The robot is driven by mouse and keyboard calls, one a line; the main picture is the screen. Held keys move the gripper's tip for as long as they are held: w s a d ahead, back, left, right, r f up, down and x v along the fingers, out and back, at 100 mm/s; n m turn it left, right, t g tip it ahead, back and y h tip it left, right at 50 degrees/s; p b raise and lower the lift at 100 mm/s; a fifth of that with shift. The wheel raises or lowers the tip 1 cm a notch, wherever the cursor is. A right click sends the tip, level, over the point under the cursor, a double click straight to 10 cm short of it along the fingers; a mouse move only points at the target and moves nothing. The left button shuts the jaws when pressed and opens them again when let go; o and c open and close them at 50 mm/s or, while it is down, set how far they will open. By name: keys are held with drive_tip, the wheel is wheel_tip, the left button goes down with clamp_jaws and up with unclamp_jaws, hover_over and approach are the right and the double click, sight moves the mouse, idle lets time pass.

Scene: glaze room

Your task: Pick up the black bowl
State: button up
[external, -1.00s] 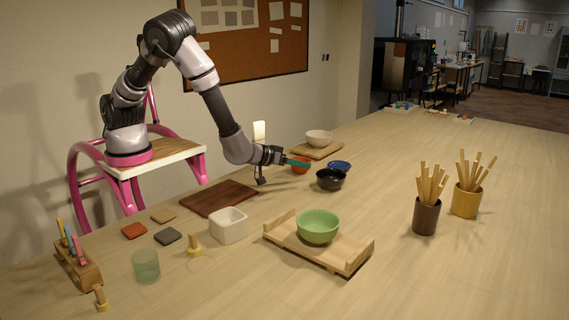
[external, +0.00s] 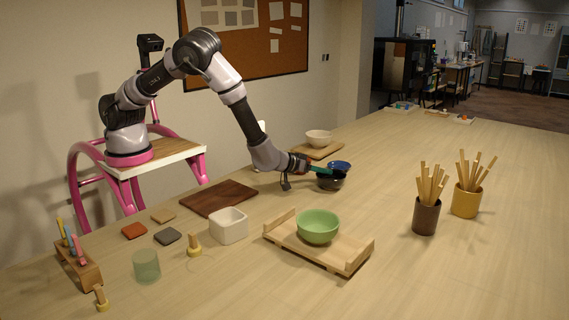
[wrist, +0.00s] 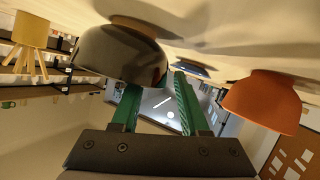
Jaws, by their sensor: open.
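The black bowl (external: 332,184) stands upright on the table, partly hidden by my gripper in the external view. My gripper (external: 329,172) has green fingers and is at the bowl's rim, reaching in from the left. In the wrist view, where the table is at the top, the black bowl (wrist: 115,52) is large at upper left. My gripper (wrist: 157,82) is open there, its two fingers apart. The bowl's right side lies ahead of the gap between them. I cannot tell whether a finger touches the bowl.
A blue bowl (external: 340,165) stands just behind the black one. An orange bowl (wrist: 262,100) is close on the right in the wrist view. A cream bowl (external: 318,137) sits on a board further back. A green bowl (external: 318,226) stands on a wooden tray (external: 350,262) in front.

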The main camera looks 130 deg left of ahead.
clamp_jaws()
idle(1.3)
